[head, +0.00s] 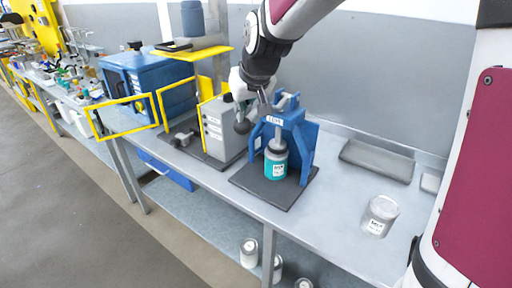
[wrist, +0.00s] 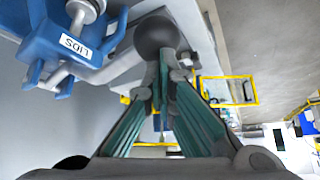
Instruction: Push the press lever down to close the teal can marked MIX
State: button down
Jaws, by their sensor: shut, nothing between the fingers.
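The teal can (head: 276,166) stands upright under the blue press (head: 298,133), on a dark base plate. Its label is too small to read surely. The press, labelled LIDS, also shows at the upper left of the wrist view (wrist: 62,35). The press lever ends in a dark ball knob (head: 242,127), which sits left of the press. In the wrist view the knob (wrist: 157,36) is just beyond my fingertips. My gripper (head: 263,98) is shut and empty, close to the knob; whether they touch I cannot tell. The can is not visible in the wrist view.
A grey box-like machine (head: 218,130) stands left of the press, with yellow frames (head: 125,118) and a blue unit (head: 140,78) farther left. A labelled jar (head: 380,214) and a flat grey tray (head: 377,160) lie right. Cans (head: 250,252) stand on the lower shelf.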

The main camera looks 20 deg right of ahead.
jog(key=shift+r+p, duration=0.8)
jog(key=shift+r, duration=1.45)
jog(key=shift+w+d+r+p, duration=0.15)
jog(key=shift+r+p, duration=0.1)
jog(key=shift+r, duration=0.7)
jog(key=shift+w+d+r+p, duration=0.1)
jog(key=shift+d+r+p, duration=0.1)
jog(key=shift+r, duration=0.75)
notch_tip(320, 180, up, 11)
jog(key=d+p, duration=0.1)
jog(key=shift+w+f, duration=0.15)
jog(key=shift+w, duration=0.3)
